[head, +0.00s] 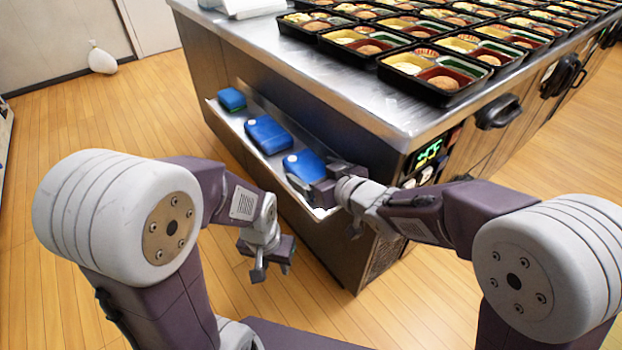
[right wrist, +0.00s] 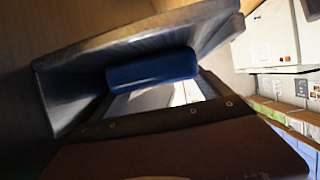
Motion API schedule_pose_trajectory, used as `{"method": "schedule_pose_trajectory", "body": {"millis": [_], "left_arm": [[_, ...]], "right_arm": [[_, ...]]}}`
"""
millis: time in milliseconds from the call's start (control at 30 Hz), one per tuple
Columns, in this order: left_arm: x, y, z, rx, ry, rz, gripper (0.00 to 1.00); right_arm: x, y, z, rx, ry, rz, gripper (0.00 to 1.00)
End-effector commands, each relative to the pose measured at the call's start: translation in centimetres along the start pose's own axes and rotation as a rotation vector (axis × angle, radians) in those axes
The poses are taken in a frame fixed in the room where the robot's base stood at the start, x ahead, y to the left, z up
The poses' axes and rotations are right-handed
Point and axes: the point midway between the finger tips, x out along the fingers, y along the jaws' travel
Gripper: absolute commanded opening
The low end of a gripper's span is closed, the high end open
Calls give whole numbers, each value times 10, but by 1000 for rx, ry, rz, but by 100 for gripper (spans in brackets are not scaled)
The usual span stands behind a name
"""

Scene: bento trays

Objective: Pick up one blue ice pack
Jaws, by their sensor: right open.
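Several blue ice packs lie on a metal ledge (head: 222,112) on the side of the counter. One is at the far end (head: 231,99), one in the middle (head: 267,134) and one at the near end (head: 304,165). My right gripper (head: 312,190) is open at the near ice pack and hides part of it; I cannot tell whether they touch. In the right wrist view, a blue ice pack (right wrist: 152,70) shows close up against grey metal. My left gripper (head: 270,270) hangs open and empty in front of the ledge, apart from the packs.
Bento trays (head: 432,78) with food stand in rows on the steel counter top (head: 330,82). Dark handles (head: 498,112) stick out from the counter's right side. A white bag (head: 101,60) sits on the floor at the back left. The wooden floor (head: 90,125) at left is clear.

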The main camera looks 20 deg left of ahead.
Motion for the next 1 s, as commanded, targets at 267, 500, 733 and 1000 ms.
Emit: {"method": "schedule_pose_trajectory", "body": {"millis": [267,500,733,1000], "left_arm": [[8,0,1,0,0,0,36],[8,0,1,0,0,0,36],[8,0,1,0,0,0,36],[-6,0,-1,0,0,0,36]], "right_arm": [[18,1,0,1,-1,1,88],[18,1,1,1,-1,1,44],[18,1,0,0,1,1,21],[15,1,-14,1,2,3,21]]}}
